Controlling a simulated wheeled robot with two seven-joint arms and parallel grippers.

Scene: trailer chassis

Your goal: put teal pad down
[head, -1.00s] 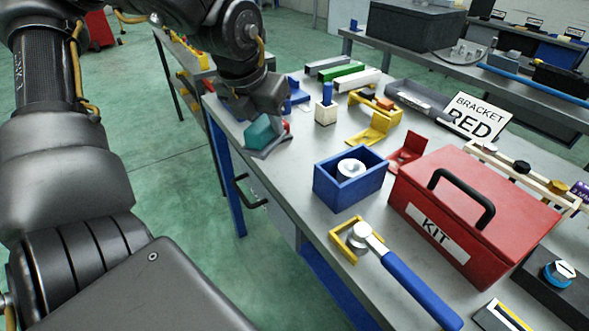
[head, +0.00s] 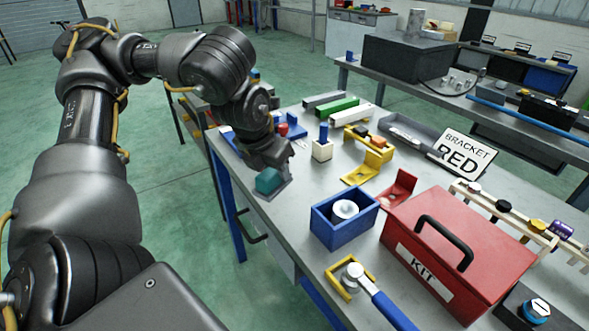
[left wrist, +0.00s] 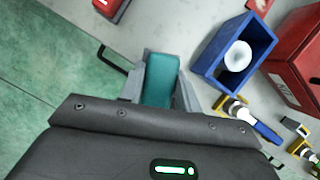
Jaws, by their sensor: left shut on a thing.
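The teal pad (head: 268,181) is held between the fingers of my left gripper (head: 271,184), over the left edge area of the grey workbench (head: 305,195). In the left wrist view the teal pad (left wrist: 160,80) lies between the two grey fingers of the left gripper (left wrist: 162,84), which are shut on it. I cannot tell whether the pad touches the bench top. My right gripper is not in view.
A blue box (head: 342,222) with a white roll and a red KIT toolbox (head: 455,250) stand nearer. A white block with a blue peg (head: 322,149) and yellow brackets (head: 367,160) stand to the right. Bare bench top lies between the pad and the blue box.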

